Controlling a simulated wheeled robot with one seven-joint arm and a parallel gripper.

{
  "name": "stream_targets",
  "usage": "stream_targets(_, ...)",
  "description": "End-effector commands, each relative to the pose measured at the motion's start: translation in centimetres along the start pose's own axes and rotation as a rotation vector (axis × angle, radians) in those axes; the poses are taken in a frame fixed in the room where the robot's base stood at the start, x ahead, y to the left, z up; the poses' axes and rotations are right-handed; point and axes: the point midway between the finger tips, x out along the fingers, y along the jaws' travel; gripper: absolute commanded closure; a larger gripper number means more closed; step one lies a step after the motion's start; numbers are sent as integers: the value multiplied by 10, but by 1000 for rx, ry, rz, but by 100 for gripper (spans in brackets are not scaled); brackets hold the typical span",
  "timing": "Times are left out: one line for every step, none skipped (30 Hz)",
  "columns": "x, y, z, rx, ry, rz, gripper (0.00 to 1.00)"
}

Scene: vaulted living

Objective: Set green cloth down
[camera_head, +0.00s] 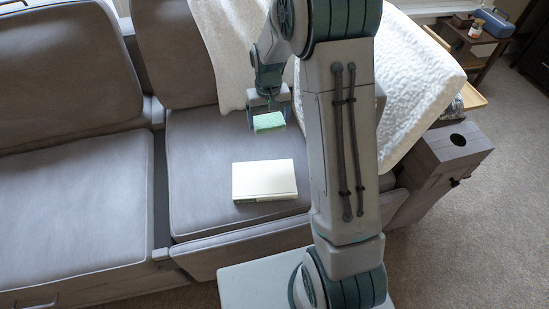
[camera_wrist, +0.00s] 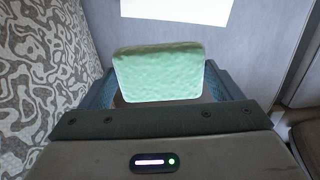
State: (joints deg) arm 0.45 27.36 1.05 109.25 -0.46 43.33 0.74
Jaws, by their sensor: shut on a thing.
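The green cloth (camera_head: 268,122) is a small, pale green, thick rectangular piece. In the head view it shows at the end of my gripper (camera_head: 266,112), over the right seat cushion of the sofa (camera_head: 210,150). In the wrist view the cloth (camera_wrist: 158,72) sits between the fingers of my gripper (camera_wrist: 160,95), which is shut on it. Whether the cloth touches the cushion cannot be told. The lower ends of the fingers are hidden behind the cloth in the wrist view.
A white book-like box (camera_head: 264,180) lies on the same cushion, nearer the front. A cream throw (camera_head: 228,45) hangs over the backrest. A white textured cover (camera_head: 408,85) lies at the right. The left cushion (camera_head: 75,210) is bare.

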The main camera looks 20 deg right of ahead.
Motion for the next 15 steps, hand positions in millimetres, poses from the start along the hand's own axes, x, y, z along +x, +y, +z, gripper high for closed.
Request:
stream_targets(19, 0, -2, 0, 1, 0, 33)
stream_targets(23, 0, -3, 0, 2, 0, 33)
stream_targets(28, 0, -5, 0, 3, 0, 33)
stream_targets(32, 0, -6, 0, 2, 0, 33)
stream_targets(36, 0, -6, 0, 2, 1, 33)
stream_targets(41, 0, -8, 0, 3, 1, 33)
stream_targets(44, 0, -9, 0, 3, 1, 33)
stream_targets(47, 0, -9, 0, 3, 1, 33)
stream_targets(51, -1, -10, 0, 3, 1, 33)
stream_targets(53, -1, -11, 0, 3, 2, 33)
stream_targets(56, -1, -11, 0, 2, 2, 33)
stream_targets(58, -1, -12, 1, 1, 2, 33)
stream_targets(59, -1, -13, 1, 2, 2, 33)
stream_targets(60, -1, -13, 1, 2, 2, 33)
stream_targets(62, -1, -14, 1, 2, 3, 33)
